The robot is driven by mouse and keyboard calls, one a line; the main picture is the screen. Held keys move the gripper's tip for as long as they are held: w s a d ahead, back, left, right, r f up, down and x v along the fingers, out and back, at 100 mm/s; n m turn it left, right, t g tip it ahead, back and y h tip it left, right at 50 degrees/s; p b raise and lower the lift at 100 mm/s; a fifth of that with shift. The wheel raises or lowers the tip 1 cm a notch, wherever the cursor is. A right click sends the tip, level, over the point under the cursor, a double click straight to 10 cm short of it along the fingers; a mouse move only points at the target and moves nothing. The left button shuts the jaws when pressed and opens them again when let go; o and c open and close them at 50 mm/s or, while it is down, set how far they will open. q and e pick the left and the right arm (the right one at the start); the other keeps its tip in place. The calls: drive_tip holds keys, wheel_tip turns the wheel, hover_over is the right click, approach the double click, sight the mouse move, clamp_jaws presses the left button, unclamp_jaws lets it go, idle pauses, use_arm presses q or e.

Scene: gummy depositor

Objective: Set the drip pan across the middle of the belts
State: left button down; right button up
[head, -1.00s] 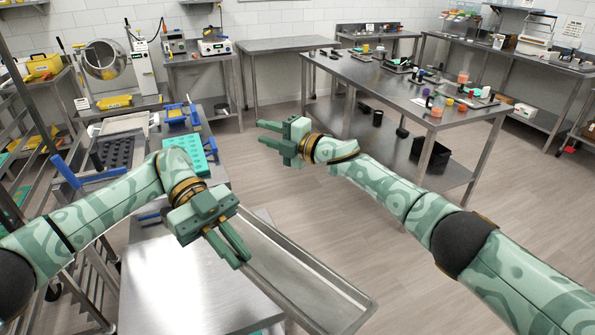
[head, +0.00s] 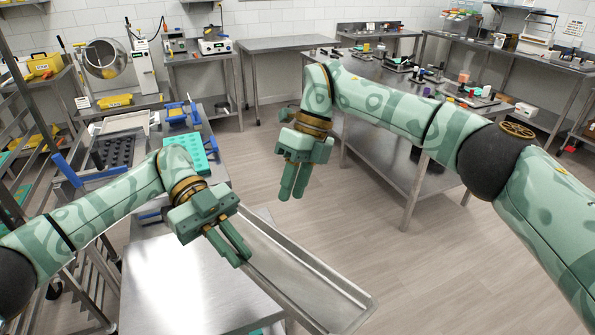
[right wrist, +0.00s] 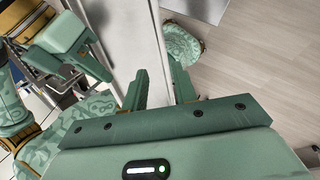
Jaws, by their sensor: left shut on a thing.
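The drip pan (head: 290,262) is a long, shallow metal tray with raised rims. In the head view it runs slantwise from my left gripper to the lower right, beside a steel tabletop. My left gripper (head: 238,254) is shut on the pan's left rim. In the right wrist view the pan (right wrist: 138,35) shows as a grey strip beyond the open fingers (right wrist: 160,90). I cannot make out the belts clearly; my left arm covers part of that area.
The bare steel tabletop (head: 185,285) lies below my left gripper. A teal mould (head: 185,150) and a dark mould tray (head: 115,152) lie on the bench behind my left arm. A long steel table (head: 425,90) stands at the right back. Open floor lies between.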

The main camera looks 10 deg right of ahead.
sight(279, 233)
drive_tip(key=x, duration=0.9)
drive_tip(key=shift+f, duration=0.1)
drive_tip(key=shift+a, duration=0.1)
clamp_jaws()
use_arm(q)
drive_tip(key=c, duration=1.4)
unclamp_jaws()
drive_tip(key=shift+c, duration=0.2)
use_arm(e)
drive_tip(key=shift+a, duration=0.1)
use_arm(q)
drive_tip(key=shift+d, duration=0.1)
drive_tip(key=shift+w, duration=0.1)
